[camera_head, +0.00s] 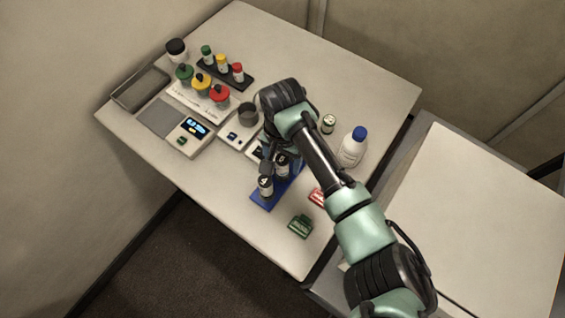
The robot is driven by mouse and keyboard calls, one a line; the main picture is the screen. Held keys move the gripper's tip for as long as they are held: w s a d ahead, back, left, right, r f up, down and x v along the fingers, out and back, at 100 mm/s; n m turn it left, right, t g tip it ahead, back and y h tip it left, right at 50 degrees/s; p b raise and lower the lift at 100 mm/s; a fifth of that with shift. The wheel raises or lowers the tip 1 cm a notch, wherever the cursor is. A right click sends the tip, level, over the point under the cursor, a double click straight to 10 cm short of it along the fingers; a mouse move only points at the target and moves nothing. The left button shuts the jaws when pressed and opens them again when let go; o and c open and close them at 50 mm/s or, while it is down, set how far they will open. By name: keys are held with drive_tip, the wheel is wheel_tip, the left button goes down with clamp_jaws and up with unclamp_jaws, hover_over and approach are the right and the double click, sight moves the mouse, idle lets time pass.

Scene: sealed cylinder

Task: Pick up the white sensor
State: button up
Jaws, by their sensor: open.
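I cannot clearly make out a white sensor in the head view; my arm hides part of the table's middle. My gripper (268,160) points down over the blue rack (262,202), close to the dark vials (265,186) standing in it. It is open, and I see nothing held in it. A small green block (300,226) and a partly hidden red block (316,197) lie right of the rack.
A white bottle with a blue cap (353,148) and a small jar (328,124) stand to the right. A scale (160,118), a grey tray (140,88), colour-capped flasks (201,84) and a vial rack (226,72) fill the left. The front table edge is clear.

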drive_tip(key=shift+f, duration=1.25)
drive_tip(key=shift+w, duration=0.1)
clamp_jaws()
